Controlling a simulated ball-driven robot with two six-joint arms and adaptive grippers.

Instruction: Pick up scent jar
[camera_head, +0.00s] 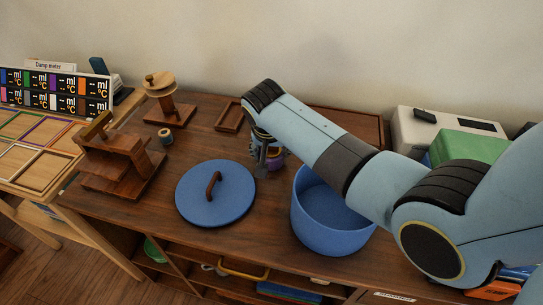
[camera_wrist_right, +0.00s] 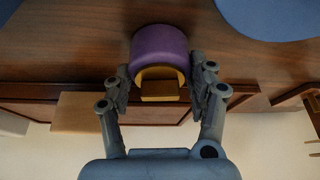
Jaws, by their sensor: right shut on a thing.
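The scent jar is a small purple jar (camera_wrist_right: 160,45) with a yellow-tan part facing the camera in the right wrist view. In the head view only a bit of purple (camera_head: 273,164) shows, mostly covered by my right gripper (camera_head: 266,152). The jar is at the table top, between the blue lid and the blue pot. My right gripper, also in the wrist view (camera_wrist_right: 162,80), has its fingers on both sides of the jar and is shut on it. I cannot tell whether the jar touches the table. My left gripper is not in view.
A blue lid (camera_head: 229,202) lies left of the jar, and an open blue pot (camera_head: 330,232) stands right, under my right arm. A wooden stepped stand (camera_head: 118,165), a spool (camera_head: 166,136) and a small wooden tray (camera_head: 229,117) are nearby. The wall closes off the back.

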